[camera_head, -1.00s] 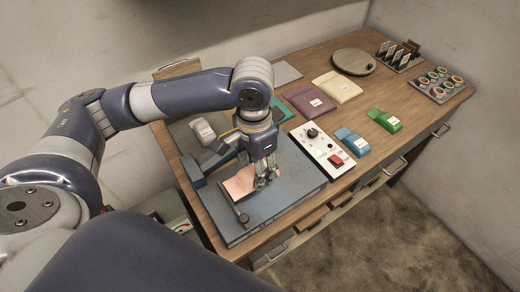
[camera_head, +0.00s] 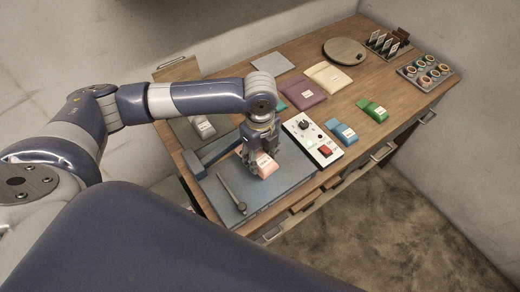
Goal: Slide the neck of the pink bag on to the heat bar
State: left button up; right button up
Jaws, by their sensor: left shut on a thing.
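The pink bag (camera_head: 267,170) is small, with a white label, and shows just below my left gripper (camera_head: 258,163) over the blue-grey sealer plate (camera_head: 270,194). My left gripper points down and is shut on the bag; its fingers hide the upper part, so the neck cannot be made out. A dark blue-grey bar (camera_head: 218,148), which looks like the heat bar, runs along the back left of the plate, left of the gripper. I cannot tell whether the bag touches the plate. My right gripper is not in view.
A thin rod with a knob (camera_head: 232,193) lies across the plate's left part. A white control box (camera_head: 313,140) with a red switch stands close to the right. Blue (camera_head: 341,131), green (camera_head: 371,110), purple (camera_head: 305,95) and cream (camera_head: 328,76) bags lie beyond.

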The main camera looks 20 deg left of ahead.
pick_arm(q)
jog(key=shift+f+m, duration=0.1)
jog(key=shift+m, duration=0.5)
jog(key=shift+f, duration=0.35)
notch_tip(320, 180, down, 6)
jog(key=b, duration=0.7)
jog(key=shift+w+b, duration=0.1)
jog(key=shift+b, duration=0.2)
jog(key=shift+w+a+b, duration=0.45)
jog(key=shift+a+b, duration=0.1)
jog(key=shift+a, duration=0.25)
jog(key=shift+w+a+b, duration=0.5)
jog(key=shift+a+b, duration=0.1)
jog(key=shift+a, duration=0.25)
jog(key=shift+w+a+b, duration=0.45)
jog(key=shift+a+b, duration=0.1)
jog(key=shift+a, duration=0.25)
jog(key=shift+r+p, duration=0.15)
jog(key=shift+p, duration=0.35)
jog(key=shift+p, duration=0.75)
